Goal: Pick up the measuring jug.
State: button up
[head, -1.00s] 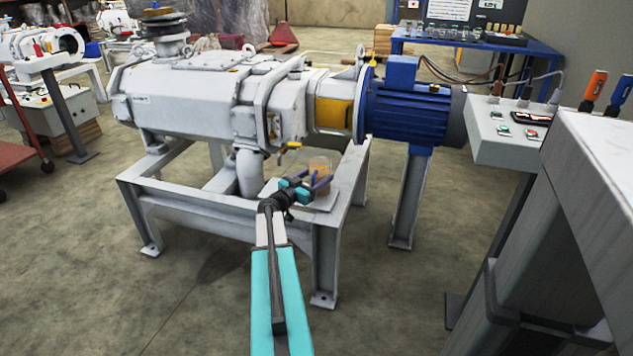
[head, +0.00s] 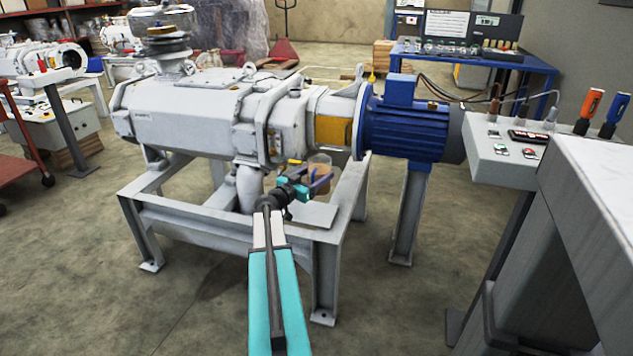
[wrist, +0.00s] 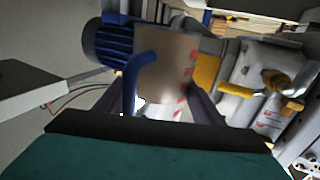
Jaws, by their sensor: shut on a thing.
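The measuring jug (head: 319,166) is a small translucent vessel with amber-brown contents, beside the pump frame under the yellow coupling. My gripper (head: 318,183) is shut on it and holds it raised above the grey plate (head: 312,215), with a gap showing below. In the wrist view the jug (wrist: 166,85) fills the space between my fingers, brownish with red marks along its right side. A blue curved bar at its left looks like its handle. My fingers partly hide the jug in the head view.
The white pump (head: 190,112) and its blue motor (head: 408,125) stand just behind and above the jug. The pump's frame (head: 200,227) surrounds the plate. A control box (head: 508,145) and grey cabinet (head: 600,200) are at right. Floor at front left is clear.

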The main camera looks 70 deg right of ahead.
notch_tip(320, 180, up, 17)
jog(key=p, duration=0.2)
dwell(1.4)
dwell(0.5)
dwell(0.8)
jog(key=shift+r, duration=0.15)
jog(key=shift+r+p, duration=0.8)
jog(key=shift+r, duration=2.05)
jog(key=shift+f, duration=0.1)
jog(key=shift+f+b, duration=0.55)
jog(key=shift+f, duration=2)
